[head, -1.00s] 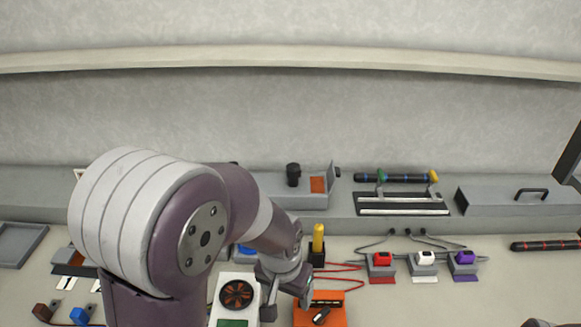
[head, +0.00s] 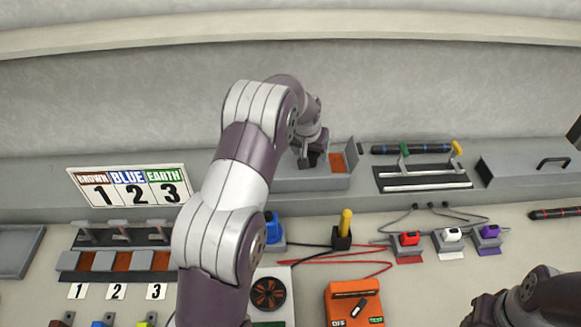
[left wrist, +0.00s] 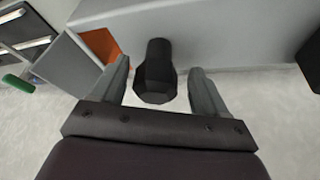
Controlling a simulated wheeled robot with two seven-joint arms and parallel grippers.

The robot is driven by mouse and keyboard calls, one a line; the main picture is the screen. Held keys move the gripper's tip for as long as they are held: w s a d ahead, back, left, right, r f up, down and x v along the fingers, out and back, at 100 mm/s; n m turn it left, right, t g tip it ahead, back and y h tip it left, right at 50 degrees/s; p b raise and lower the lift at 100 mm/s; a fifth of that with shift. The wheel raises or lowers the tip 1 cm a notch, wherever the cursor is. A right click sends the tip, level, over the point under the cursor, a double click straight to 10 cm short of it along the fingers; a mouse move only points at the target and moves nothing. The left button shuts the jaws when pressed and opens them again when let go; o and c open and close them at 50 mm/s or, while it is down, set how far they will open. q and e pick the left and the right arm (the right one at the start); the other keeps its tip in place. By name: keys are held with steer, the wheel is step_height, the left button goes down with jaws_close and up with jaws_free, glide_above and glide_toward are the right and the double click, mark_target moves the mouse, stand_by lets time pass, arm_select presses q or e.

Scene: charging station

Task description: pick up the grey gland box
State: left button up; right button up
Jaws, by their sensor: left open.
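The grey gland box (head: 310,184) sits on the back ledge, with an orange patch inside and a raised grey lid at its right. In the left wrist view its grey body (left wrist: 225,28) and open lid (left wrist: 66,66) show behind the fingers. A black gland (left wrist: 154,72) stands out from the box. My left gripper (head: 312,160) is over the box, open, with its two fingers either side of the gland and a gap on each side. In the head view my gripper hides the gland. My right arm (head: 520,300) shows at the lower right; its fingers are not visible.
Right of the box on the ledge are a black rod (head: 410,149) and a rack with a green-ended lever (head: 422,178). In front stand a yellow-handled tool (head: 343,230), an orange tester (head: 353,305) and small coloured plugs (head: 451,236). A numbered sign (head: 130,186) is at left.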

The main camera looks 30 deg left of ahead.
arm_select(q)
steer(key=shift+w+f, duration=0.25)
steer(key=shift+f, duration=0.3)
steer(key=shift+w+d+f, duration=0.1)
steer(key=shift+d+f, duration=0.05)
steer(key=shift+f, duration=0.1)
jaws_close()
